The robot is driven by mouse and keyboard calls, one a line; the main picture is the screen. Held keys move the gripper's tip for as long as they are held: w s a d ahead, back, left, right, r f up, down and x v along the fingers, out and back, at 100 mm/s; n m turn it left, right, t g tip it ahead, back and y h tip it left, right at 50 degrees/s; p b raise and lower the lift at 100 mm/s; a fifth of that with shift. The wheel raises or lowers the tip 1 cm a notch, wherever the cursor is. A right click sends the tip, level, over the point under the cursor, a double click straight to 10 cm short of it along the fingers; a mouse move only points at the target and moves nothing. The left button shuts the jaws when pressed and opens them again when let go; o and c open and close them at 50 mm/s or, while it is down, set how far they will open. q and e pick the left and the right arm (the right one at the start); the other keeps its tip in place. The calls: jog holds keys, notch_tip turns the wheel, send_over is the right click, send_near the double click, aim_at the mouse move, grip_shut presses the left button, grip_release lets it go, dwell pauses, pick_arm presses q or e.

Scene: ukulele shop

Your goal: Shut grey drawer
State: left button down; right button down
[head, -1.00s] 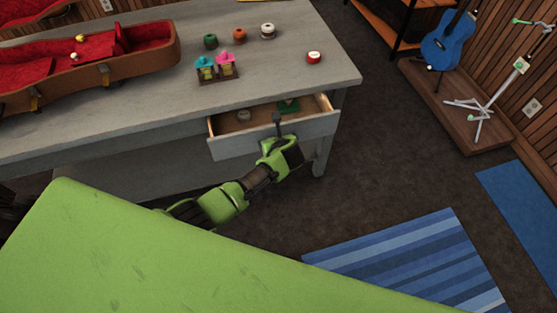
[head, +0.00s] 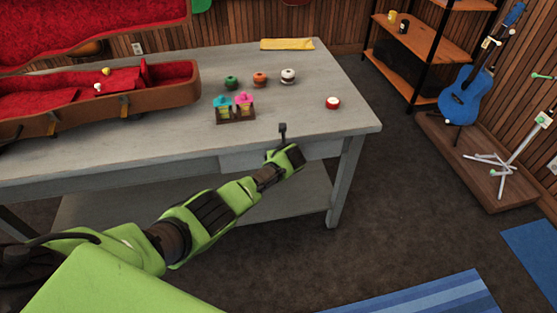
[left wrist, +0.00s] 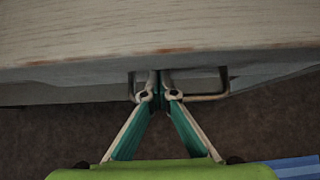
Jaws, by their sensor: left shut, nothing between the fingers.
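The grey drawer (head: 238,161) is under the front edge of the grey table (head: 185,138). Its front sits close beneath the tabletop and no open interior shows. My left gripper (head: 286,158) is at the drawer front in the head view. In the left wrist view the left gripper (left wrist: 160,92) has its fingertips together, with nothing between them, at the middle of the drawer's metal handle (left wrist: 208,97). The drawer front (left wrist: 75,90) also shows there, just below the tabletop edge. Whether the fingertips touch it I cannot tell. My right gripper is out of view.
On the table are an open red-lined case (head: 150,98), a small rack with two colored bottles (head: 235,113), several small round items and a yellow cloth (head: 287,44). A blue ukulele (head: 462,100) stands at right.

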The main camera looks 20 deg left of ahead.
pick_arm(q)
jog(key=shift+w+a+r, duration=0.15)
jog(key=shift+w+r, duration=0.1)
jog(key=shift+r, duration=0.05)
jog(key=shift+s+f+v, duration=0.25)
jog(key=shift+f+v, duration=0.05)
jog(key=shift+v, duration=5.7)
jog(key=s+f+n+g+h, duration=0.1)
jog(key=s+f+n, duration=0.4)
jog(key=f, duration=0.5)
jog(key=s+f+n+g+h, duration=0.1)
jog(key=s+f+n, duration=0.1)
jog(key=s+f, duration=0.7)
jog(key=s+f+n+g+h, duration=0.1)
jog(key=s+f+n, duration=0.35)
jog(key=f, duration=0.55)
jog(key=s+f+n+g, duration=0.1)
jog(key=s+f+n, duration=0.4)
jog(key=s, duration=0.8)
jog(key=s+f+n+g+h, duration=0.1)
jog(key=s+f+n, duration=0.4)
jog(key=s, duration=0.8)
jog(key=s+f+n+g+h, duration=0.1)
jog(key=s+f+n, duration=0.4)
jog(key=s, duration=0.8)
jog(key=shift+s+d+f, duration=0.15)
jog(key=shift+d+f, duration=0.25)
jog(key=shift+f, duration=0.1)
